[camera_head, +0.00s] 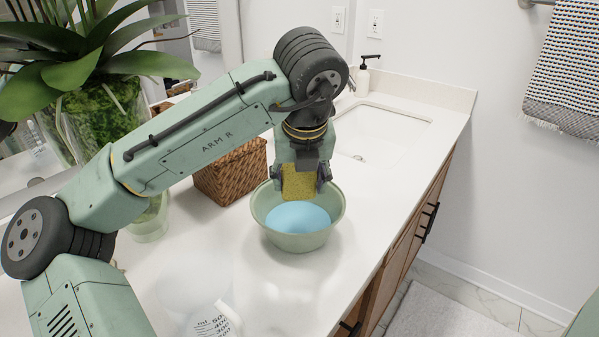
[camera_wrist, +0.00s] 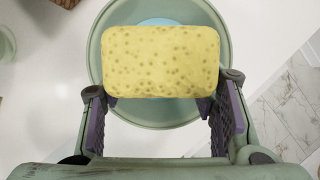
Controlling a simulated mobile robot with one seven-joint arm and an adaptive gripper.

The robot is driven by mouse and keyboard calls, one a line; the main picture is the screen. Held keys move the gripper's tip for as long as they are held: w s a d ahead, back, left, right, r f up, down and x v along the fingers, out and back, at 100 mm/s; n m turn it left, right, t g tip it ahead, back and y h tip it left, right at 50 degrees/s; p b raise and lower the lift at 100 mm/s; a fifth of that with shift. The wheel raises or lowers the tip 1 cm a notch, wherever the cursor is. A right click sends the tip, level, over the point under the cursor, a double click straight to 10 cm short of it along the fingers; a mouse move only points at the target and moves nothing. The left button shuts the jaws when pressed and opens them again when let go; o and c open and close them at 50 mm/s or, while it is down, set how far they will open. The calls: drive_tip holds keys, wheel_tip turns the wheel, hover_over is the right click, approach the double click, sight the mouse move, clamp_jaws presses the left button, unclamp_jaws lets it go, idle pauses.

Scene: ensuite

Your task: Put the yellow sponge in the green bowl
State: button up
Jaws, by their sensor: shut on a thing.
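The yellow sponge (camera_head: 299,182) is held upright in my gripper (camera_head: 299,178), over the back part of the green bowl (camera_head: 335,207). In the wrist view the sponge (camera_wrist: 160,62) spans between the purple finger pads of my gripper (camera_wrist: 160,112), with the bowl's rim (camera_wrist: 97,57) behind it. The bowl stands on the white counter and has a light blue surface (camera_head: 298,216) inside. The sponge hides part of the bowl's inside in both views. I cannot tell whether the sponge touches the bowl.
A wicker basket (camera_head: 232,173) stands left of the bowl, beside a large potted plant (camera_head: 85,70). A clear measuring container (camera_head: 212,320) is at the front. The sink (camera_head: 385,135) and a soap dispenser (camera_head: 363,77) are behind. The counter's front edge runs along the right.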

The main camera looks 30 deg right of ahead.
sight(300, 190)
drive_tip(key=shift+f+b, duration=1.3)
drive_tip(key=shift+f, duration=0.45)
drive_tip(key=o, duration=1)
wheel_tip(300, 190, up, 7)
drive_tip(key=p, duration=0.7)
drive_tip(key=shift+r, duration=0.1)
